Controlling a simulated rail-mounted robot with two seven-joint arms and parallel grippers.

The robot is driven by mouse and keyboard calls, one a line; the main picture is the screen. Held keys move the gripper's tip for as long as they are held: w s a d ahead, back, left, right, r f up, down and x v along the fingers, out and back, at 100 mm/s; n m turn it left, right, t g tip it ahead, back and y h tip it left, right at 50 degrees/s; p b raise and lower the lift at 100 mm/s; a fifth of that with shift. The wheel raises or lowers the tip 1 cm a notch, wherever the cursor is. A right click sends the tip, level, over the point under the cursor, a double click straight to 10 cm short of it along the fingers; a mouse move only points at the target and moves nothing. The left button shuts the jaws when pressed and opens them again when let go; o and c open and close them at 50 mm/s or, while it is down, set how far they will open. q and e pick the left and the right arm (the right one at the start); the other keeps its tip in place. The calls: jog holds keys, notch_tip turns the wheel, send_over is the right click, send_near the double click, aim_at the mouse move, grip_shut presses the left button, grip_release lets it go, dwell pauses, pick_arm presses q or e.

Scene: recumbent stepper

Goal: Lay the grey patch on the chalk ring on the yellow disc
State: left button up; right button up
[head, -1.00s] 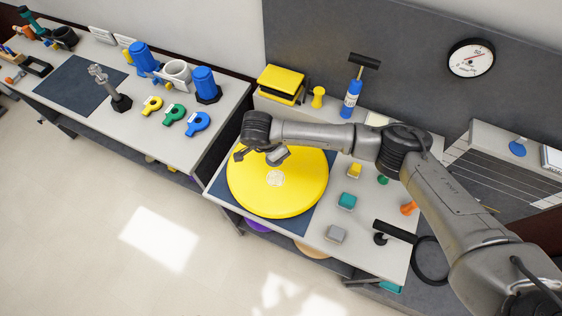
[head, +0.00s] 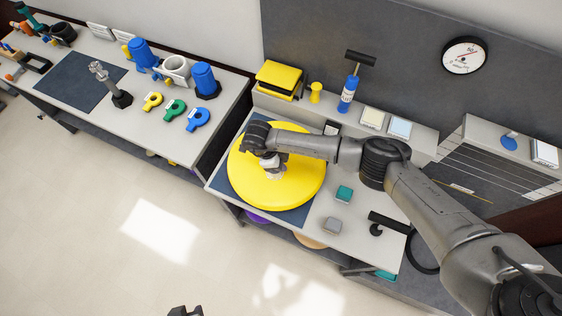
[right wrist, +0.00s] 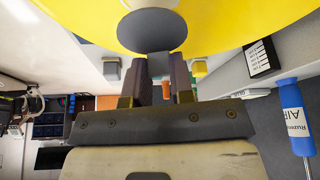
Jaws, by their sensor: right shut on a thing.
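The yellow disc (head: 300,190) lies flat on a dark blue mat at the left of the near bench. My right gripper (head: 272,172) points down over the disc's middle and covers where the chalk ring is. In the right wrist view the dark grey round patch (right wrist: 152,30) is at the tips of my right gripper (right wrist: 158,75), against the yellow face (right wrist: 230,25). The fingers are shut on it. Whether the patch touches the disc I cannot tell. A dark tip of my left gripper (head: 185,311) shows at the bottom edge.
A teal block (head: 344,193) and a grey block (head: 331,224) stand right of the disc. A black-handled tool (head: 388,222) lies further right. A yellow box (head: 278,80) and a blue bottle (head: 348,92) stand behind. My right arm crosses above the bench.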

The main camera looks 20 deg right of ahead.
aim_at(281, 173)
jog(key=shift+f+b, duration=1.05)
jog(key=shift+f, duration=0.15)
jog(key=shift+f+b, duration=0.6)
jog(key=shift+f, duration=0.1)
jog(key=shift+f, duration=0.1)
jog(key=shift+f+b, duration=0.2)
jog(key=shift+b, duration=0.2)
dwell(0.5)
jog(key=shift+f+b, duration=0.3)
jog(key=shift+f, duration=0.05)
jog(key=o, duration=0.7)
jog(key=shift+c, duration=0.2)
jog(key=shift+o, duration=1.3)
